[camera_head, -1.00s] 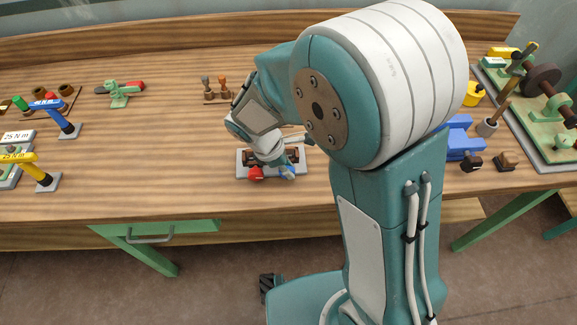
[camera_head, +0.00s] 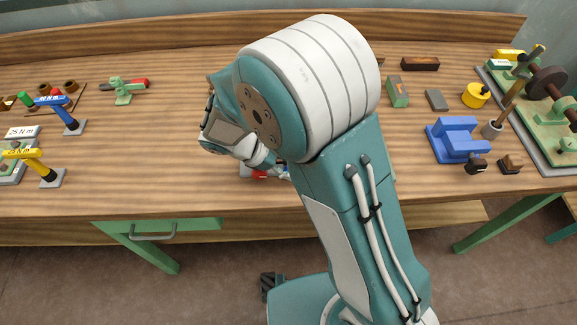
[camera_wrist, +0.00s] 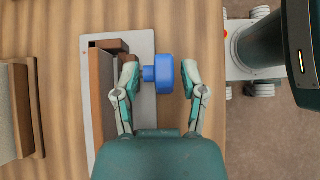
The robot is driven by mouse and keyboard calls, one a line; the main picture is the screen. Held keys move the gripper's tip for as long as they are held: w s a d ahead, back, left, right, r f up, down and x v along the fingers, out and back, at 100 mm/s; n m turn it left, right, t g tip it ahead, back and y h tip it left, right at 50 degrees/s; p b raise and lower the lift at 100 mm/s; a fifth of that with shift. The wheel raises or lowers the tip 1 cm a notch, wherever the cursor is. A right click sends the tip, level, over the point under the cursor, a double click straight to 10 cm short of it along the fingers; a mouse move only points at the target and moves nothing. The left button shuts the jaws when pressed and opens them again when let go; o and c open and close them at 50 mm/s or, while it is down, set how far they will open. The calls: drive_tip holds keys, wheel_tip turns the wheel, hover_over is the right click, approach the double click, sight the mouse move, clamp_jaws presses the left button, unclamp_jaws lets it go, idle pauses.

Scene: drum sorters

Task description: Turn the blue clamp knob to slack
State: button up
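The blue clamp knob (camera_wrist: 165,73) is in the wrist view, on a short blue shaft at the right side of a brown clamp block (camera_wrist: 103,95) on a grey plate (camera_wrist: 146,48). My gripper (camera_wrist: 161,76) is open, with one finger on each side of the knob. A gap shows between the knob and the right finger; the left finger is close to the shaft. I cannot tell whether either finger touches. In the head view my arm hides most of the clamp; a red part (camera_head: 259,174) shows at its front.
Torque tools, one blue (camera_head: 60,103) and one yellow (camera_head: 25,153), stand left. The bench's front edge is close to the clamp.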

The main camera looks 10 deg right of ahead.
drive_tip(key=v, duration=1.2)
drive_tip(key=shift+a+f, duration=0.1)
drive_tip(key=shift+f, duration=0.05)
drive_tip(key=s+d+r+m+t+y, duration=0.3)
drive_tip(key=s+d+r+m, duration=0.3)
drive_tip(key=d+m, duration=0.2)
drive_tip(key=s+d+r+m+t+y, duration=0.2)
drive_tip(key=s+d+r+m+y, duration=0.4)
drive_tip(key=d+m, duration=0.3)
drive_tip(key=s+d, duration=0.1)
drive_tip(key=d, duration=0.2)
drive_tip(key=shift+m+t, duration=0.3)
drive_tip(key=shift+t, duration=0.1)
